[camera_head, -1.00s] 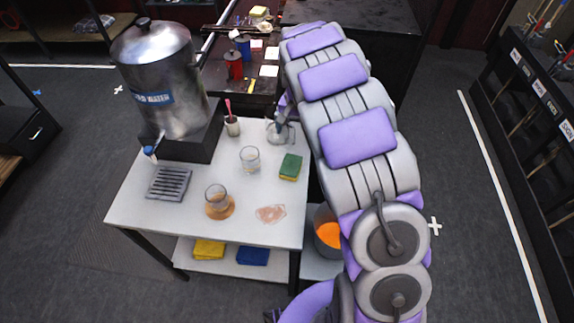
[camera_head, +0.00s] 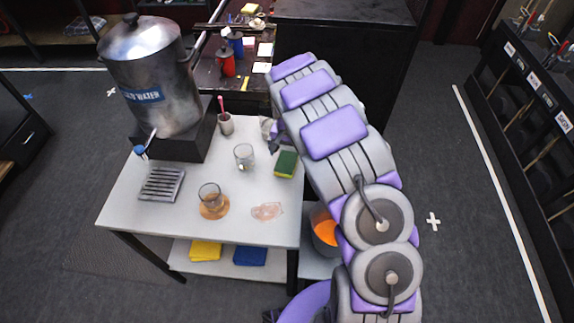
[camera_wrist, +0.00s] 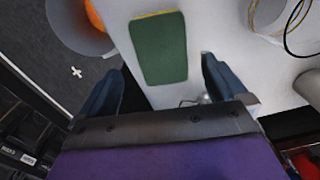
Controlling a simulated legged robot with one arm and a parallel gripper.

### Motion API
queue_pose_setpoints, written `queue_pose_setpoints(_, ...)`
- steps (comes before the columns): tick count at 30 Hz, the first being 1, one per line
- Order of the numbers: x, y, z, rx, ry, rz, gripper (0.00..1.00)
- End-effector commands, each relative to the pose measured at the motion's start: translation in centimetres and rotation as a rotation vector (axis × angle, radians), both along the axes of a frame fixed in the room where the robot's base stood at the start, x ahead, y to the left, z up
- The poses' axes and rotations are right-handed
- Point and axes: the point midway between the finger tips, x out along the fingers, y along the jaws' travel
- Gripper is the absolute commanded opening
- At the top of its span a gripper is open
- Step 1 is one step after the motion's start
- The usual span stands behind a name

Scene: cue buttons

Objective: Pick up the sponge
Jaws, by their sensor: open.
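The sponge (camera_head: 286,164) is green with a yellow underside and lies flat near the right edge of the white table (camera_head: 130,203). In the wrist view the sponge (camera_wrist: 159,48) lies beyond the fingertips, between their lines but nearer the top of the picture. My gripper (camera_wrist: 160,78) is open and empty, with one dark blue finger on each side. In the head view my arm reaches over the table's right side, and its gripper end is mostly hidden near the back right corner, behind the sponge.
A glass (camera_head: 244,157) stands left of the sponge. Another glass (camera_head: 209,196) stands on an orange-brown patch, near a pinkish spill (camera_head: 267,211). A steel water dispenser (camera_head: 150,75) and a cup (camera_head: 226,124) stand farther back. A bucket with orange contents (camera_head: 325,230) is beside the table.

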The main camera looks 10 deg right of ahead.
Motion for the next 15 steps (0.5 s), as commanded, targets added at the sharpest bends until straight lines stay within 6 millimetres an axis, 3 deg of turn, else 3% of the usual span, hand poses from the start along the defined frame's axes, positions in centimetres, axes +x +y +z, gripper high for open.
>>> queue_pose_setpoints(12, -0.2, 0.2, -4.7, 0.001, 0.003, 0.0, 0.99)
queue_pose_setpoints(15, -0.1, 0.2, -5.1, 0.001, 0.0, 0.0, 0.99)
